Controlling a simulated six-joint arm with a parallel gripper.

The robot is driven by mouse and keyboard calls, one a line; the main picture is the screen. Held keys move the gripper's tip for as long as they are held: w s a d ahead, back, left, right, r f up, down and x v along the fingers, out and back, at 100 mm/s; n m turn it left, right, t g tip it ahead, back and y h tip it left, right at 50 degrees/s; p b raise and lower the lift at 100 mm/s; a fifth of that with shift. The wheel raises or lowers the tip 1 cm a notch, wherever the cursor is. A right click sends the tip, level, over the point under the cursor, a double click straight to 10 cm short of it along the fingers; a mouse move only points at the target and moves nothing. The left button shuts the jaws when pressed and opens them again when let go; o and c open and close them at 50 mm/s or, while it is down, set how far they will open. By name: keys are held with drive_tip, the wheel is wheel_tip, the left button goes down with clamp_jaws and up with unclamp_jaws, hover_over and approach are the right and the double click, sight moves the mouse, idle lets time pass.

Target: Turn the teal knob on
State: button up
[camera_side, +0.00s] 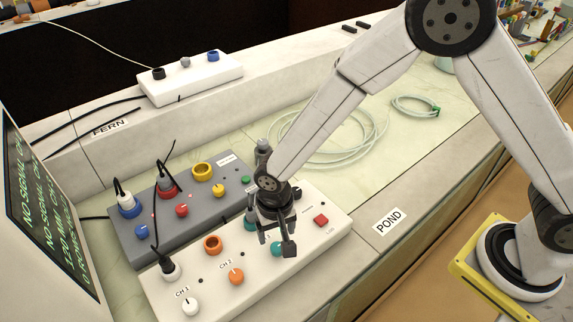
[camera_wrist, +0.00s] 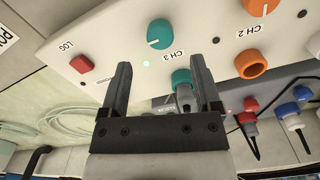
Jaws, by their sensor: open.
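The teal knob (camera_wrist: 160,33) sits on a white box (camera_side: 203,291) by the label CH 3 in the wrist view, with a white pointer line on its face. In the side view the knob (camera_side: 277,249) is partly hidden by my gripper (camera_side: 276,241). A small green light (camera_wrist: 146,63) glows near it. A teal socket (camera_wrist: 181,76) lies on the other side of the label, with a grey plug at it. My gripper (camera_wrist: 160,68) is open, its fingers apart with nothing held. In the wrist view the knob appears beyond the fingertips; I cannot tell the exact gap.
An orange knob (camera_side: 236,276), a white knob (camera_side: 191,306) and a red LOG button (camera_side: 321,220) share the white box. A grey box (camera_side: 137,247) with plugs and cables stands behind. A coiled hose (camera_side: 335,140) lies on the bench. A screen (camera_side: 45,200) stands left.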

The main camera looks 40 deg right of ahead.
drive_tip(key=shift+r, duration=1.2)
drive_tip(key=shift+d+r, duration=0.1)
drive_tip(key=shift+d+r, duration=0.15)
drive_tip(key=shift+d, duration=0.1)
drive_tip(key=s+d+r+n+t, duration=0.1)
drive_tip(key=s+d+r, duration=0.1)
drive_tip(key=d, duration=0.5)
drive_tip(key=s+d+r+n, duration=0.1)
drive_tip(key=s+d+r, duration=0.2)
drive_tip(key=d, duration=0.4)
drive_tip(key=s+d+r+n+t, duration=0.1)
drive_tip(key=s+d+r, duration=0.2)
drive_tip(key=d, duration=0.4)
drive_tip(key=shift+d+r+t, duration=0.15)
drive_tip(key=shift+r+t, duration=0.15)
drive_tip(key=shift+r, duration=0.5)
